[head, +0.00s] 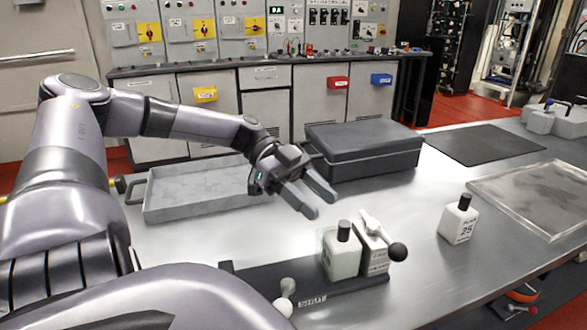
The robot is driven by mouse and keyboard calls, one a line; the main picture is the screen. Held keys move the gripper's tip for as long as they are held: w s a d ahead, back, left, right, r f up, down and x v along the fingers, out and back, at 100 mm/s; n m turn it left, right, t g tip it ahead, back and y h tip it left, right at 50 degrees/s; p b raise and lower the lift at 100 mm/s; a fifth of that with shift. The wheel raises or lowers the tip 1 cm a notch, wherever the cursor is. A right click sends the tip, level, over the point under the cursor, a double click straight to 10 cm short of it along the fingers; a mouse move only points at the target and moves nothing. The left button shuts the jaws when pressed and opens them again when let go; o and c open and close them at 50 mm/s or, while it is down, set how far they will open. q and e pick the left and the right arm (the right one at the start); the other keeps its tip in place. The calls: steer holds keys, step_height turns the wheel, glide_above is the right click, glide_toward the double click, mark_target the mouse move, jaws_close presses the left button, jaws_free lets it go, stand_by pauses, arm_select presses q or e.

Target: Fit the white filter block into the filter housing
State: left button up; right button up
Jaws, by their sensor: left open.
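A white block (459,222) with a black knob and a printed label reading 25 stands upright on the metal table, right of centre. A dark base (325,295) with a small label plate lies at the front; it appears to be the filter housing. A pale greenish block (341,257) with a black knob stands at this base. Beside it on the right is a white labelled block (374,258) with a lever and a black ball. My left gripper (316,204) is open and empty, above the table behind these blocks. My right gripper is out of view.
A grey tray (200,209) lies at the left, with a closed dark case (365,166) behind my gripper. A black mat (482,144) and a shallow clear-topped tray (520,191) lie at the right. Bare table surrounds the white block.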

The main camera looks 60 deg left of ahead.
arm_select(q)
steer(key=shift+v, duration=2.8)
